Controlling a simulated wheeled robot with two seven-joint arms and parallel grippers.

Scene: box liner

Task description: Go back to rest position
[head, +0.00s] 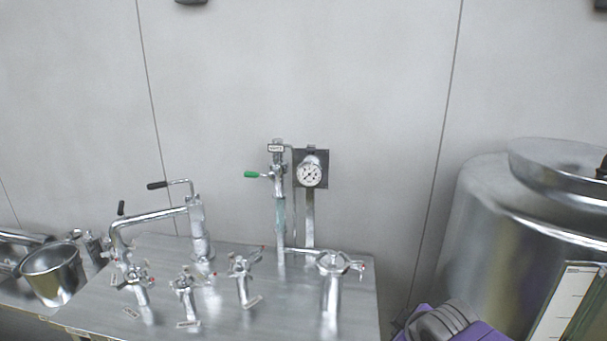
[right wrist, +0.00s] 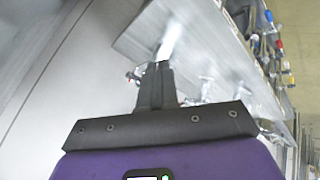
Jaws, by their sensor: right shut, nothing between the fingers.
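My right gripper (right wrist: 158,68) shows in the right wrist view with its dark fingers together and nothing between them. It points toward a steel counter with valves, and I see no contact with it. In the head view, a purple and grey part of my right arm (head: 452,325) shows at the bottom right edge, between the counter and a large steel tank. The fingers are not visible there. My left gripper and left arm are not in view.
The steel counter (head: 230,318) carries several valves, a bent pipe (head: 150,220) and a gauge (head: 310,174). A steel pot (head: 53,273) is at the left. The large steel tank (head: 480,230) stands at the right. A grey wall (head: 300,70) closes the back.

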